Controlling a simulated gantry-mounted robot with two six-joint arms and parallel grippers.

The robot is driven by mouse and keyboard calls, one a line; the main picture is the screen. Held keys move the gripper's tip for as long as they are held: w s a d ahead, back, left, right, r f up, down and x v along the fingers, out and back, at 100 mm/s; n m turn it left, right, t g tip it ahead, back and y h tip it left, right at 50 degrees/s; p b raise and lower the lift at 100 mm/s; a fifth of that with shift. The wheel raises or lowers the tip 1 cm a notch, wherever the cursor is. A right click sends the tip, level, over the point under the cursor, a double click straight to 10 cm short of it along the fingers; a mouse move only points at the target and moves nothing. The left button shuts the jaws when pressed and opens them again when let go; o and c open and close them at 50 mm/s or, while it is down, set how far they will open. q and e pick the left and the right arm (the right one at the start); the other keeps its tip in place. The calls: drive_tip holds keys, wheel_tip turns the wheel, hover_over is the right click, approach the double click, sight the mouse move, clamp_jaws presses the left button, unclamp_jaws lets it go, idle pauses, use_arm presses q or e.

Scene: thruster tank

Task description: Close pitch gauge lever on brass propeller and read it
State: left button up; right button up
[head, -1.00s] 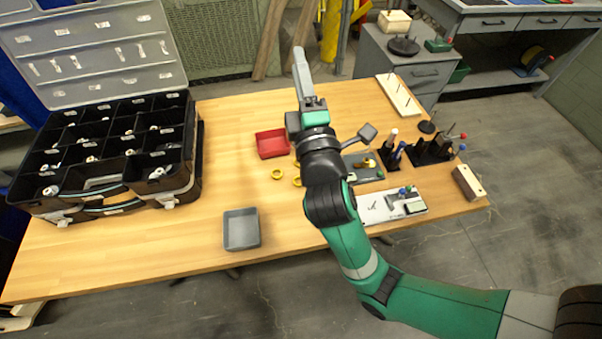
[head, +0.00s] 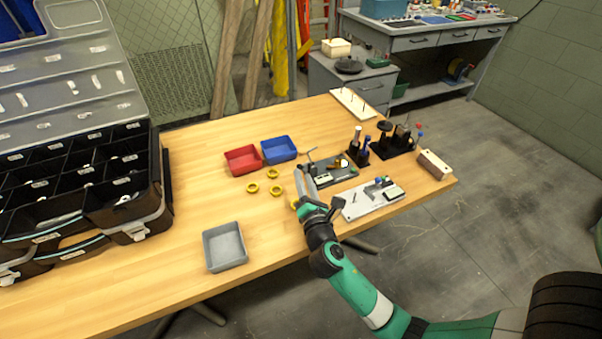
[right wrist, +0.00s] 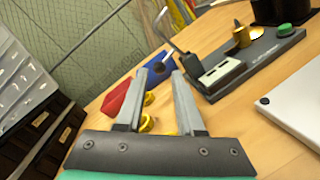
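A dark grey pitch gauge (head: 333,172) lies on the table right of centre, and shows in the right wrist view (right wrist: 265,55). It bears a pale display (right wrist: 222,73), a green button (right wrist: 284,29) and a small brass propeller (right wrist: 241,36). The brass also shows in the head view (head: 343,163). The lever (right wrist: 180,50) rises at the gauge's left end, appearing raised; its exact angle is unclear. My right gripper (head: 302,178) is just left of the gauge. Its two fingers (right wrist: 159,74) are apart with nothing between them, short of the lever. My left gripper is out of view.
Red (head: 243,160) and blue (head: 279,150) trays, several yellow rings (head: 275,190) and a grey tray (head: 225,247) lie left of the gauge. A white device (head: 372,199) lies in front; tool holders (head: 357,150) stand right. A black organiser (head: 85,195) fills the table's left.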

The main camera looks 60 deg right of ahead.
drive_tip(key=x, duration=0.2)
drive_tip(key=shift+w+d+f+b, duration=0.15)
drive_tip(key=shift+w+d+b, duration=0.1)
drive_tip(key=shift+w+b, duration=0.05)
drive_tip(key=shift+w+d, duration=0.3)
drive_tip(key=shift+d, duration=0.1)
clamp_jaws()
idle(0.9)
